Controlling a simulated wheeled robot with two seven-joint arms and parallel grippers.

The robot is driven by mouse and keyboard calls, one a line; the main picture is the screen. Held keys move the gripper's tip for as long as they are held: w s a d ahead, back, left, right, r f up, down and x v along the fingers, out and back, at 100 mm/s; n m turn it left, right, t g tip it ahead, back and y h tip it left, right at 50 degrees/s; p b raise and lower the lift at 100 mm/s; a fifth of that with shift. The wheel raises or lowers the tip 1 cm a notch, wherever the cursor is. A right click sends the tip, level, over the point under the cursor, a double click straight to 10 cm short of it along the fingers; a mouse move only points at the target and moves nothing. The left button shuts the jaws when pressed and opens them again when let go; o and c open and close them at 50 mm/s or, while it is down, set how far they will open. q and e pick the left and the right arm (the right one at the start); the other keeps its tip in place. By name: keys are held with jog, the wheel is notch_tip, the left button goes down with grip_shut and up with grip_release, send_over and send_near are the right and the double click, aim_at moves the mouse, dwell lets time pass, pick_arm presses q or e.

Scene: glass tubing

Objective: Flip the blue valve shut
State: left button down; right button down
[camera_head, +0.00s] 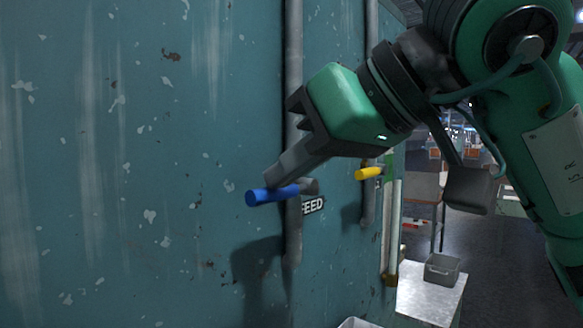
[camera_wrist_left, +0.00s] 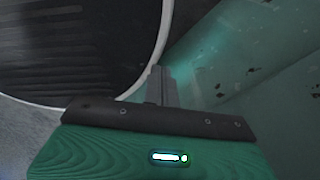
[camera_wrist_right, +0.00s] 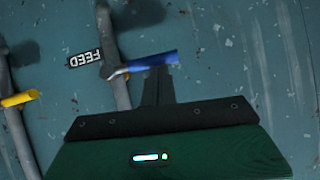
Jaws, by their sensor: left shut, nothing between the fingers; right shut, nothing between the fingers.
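The blue valve handle (camera_head: 272,195) lies roughly horizontal, crosswise to its upright grey pipe (camera_head: 293,230) on the teal wall, next to a FEED label (camera_head: 313,206). My right gripper (camera_head: 274,178) is shut and empty, its tips right at the handle's upper side in the head view. In the right wrist view the blue handle (camera_wrist_right: 152,61) lies just past the shut fingertips (camera_wrist_right: 158,70); I cannot tell whether they touch. My left gripper (camera_wrist_left: 158,72) is shut and empty, seen only in the left wrist view, away from the valve.
A yellow valve handle (camera_head: 369,173) sits on a second pipe to the right. It also shows in the right wrist view (camera_wrist_right: 20,98). A grey bin (camera_head: 442,269) stands on a pale surface at lower right. The wall left of the blue handle is clear.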

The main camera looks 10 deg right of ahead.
jog(key=b+v, duration=0.2)
jog(key=v, duration=1.1)
jog(key=shift+s+d+b, duration=0.2)
jog(key=shift+s+b, duration=0.05)
jog(key=shift+b, duration=0.1)
